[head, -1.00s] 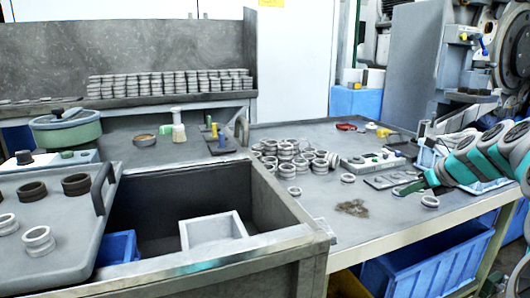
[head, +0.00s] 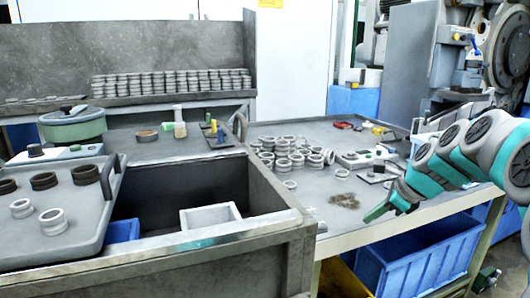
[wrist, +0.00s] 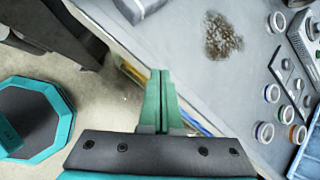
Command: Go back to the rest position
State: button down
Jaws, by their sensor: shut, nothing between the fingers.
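My gripper (head: 376,213) is at the front edge of the right table (head: 300,200) in the head view, at the end of my teal and grey arm. In the wrist view its two green fingers (wrist: 160,85) lie together, shut and empty. They show over the table's edge, with the floor to the left and the tabletop to the right. A brown patch of debris (head: 345,201) lies on the tabletop just left of the gripper. It also shows above the fingers in the wrist view (wrist: 222,37).
Many metal rings (head: 285,150) stand in stacks on the table behind. A sink-like bin (head: 180,185) with a white box (head: 210,217) is at left, beside a tray (head: 50,215) of rings. A blue crate (head: 415,260) sits under the table. The front tabletop is mostly clear.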

jog(key=s+a+f+n+g, duration=0.45)
jog(key=s+a+n, duration=0.65)
jog(key=s, duration=0.4)
jog(key=s+f+n+g+h, duration=0.1)
jog(key=s+f+n, duration=0.2)
jog(key=s, duration=0.4)
jog(key=s+f+n+g+h, duration=0.1)
jog(key=s+f+n, duration=0.2)
jog(key=s+n, duration=0.2)
jog(key=s+f+n+g+h, duration=0.1)
jog(key=s+f+n, duration=0.2)
jog(key=s, duration=0.7)
jog(key=shift+s+n+h, duration=0.3)
jog(key=shift+n+h, duration=0.1)
jog(key=shift+n, duration=0.7)
